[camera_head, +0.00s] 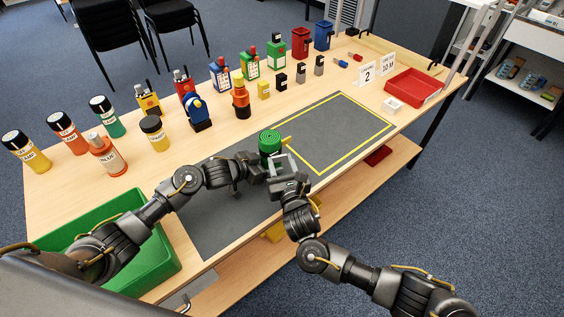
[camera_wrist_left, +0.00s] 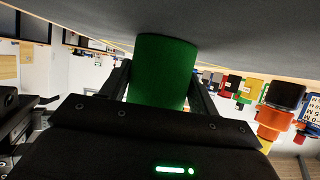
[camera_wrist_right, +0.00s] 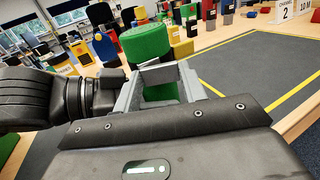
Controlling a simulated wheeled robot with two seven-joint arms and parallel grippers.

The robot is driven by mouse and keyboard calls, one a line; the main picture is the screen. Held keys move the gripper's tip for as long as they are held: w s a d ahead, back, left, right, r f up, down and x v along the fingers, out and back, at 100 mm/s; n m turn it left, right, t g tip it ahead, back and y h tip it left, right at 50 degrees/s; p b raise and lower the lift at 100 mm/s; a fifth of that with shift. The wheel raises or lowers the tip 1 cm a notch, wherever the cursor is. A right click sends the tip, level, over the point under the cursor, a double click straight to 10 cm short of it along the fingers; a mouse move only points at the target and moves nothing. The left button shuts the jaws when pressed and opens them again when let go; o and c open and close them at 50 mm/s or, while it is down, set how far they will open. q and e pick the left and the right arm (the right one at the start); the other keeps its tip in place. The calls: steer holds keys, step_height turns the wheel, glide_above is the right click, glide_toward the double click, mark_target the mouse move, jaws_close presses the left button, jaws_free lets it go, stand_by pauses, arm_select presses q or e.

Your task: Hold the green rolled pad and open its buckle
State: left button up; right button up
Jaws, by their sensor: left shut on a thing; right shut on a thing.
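The green rolled pad (camera_head: 270,141) stands upright on the dark mat, its spiral end up. My left gripper (camera_head: 256,172) is at its near left side. In the left wrist view, its fingers lie on either side of the pad (camera_wrist_left: 162,75). My right gripper (camera_head: 281,167) is at the pad's near side. In the right wrist view, its grey fingers flank a grey crosspiece (camera_wrist_right: 158,72), apparently the buckle, in front of the pad (camera_wrist_right: 146,44). A short yellow piece (camera_head: 286,140) sticks out at the pad's right. The fingers partly hide the pad and buckle.
A yellow-outlined rectangle (camera_head: 327,171) on the dark mat (camera_head: 217,220) is bare to the right. A green bin (camera_head: 147,262) stands at the near left. Bottles and several coloured items line the table's far side, including a blue-topped one (camera_head: 197,112). A red tray (camera_head: 412,86) stands farther right.

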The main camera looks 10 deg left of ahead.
steer(key=shift+s+a+m+t+h, duration=0.2)
steer(key=shift+m+t+h, duration=0.3)
steer(key=shift+h, duration=0.4)
steer(key=shift+m+h, duration=0.3)
steer(key=o, duration=1)
steer(key=shift+d, duration=0.1)
steer(key=shift+s, duration=0.1)
steer(key=v, duration=1.2)
steer(key=shift+c, duration=0.3)
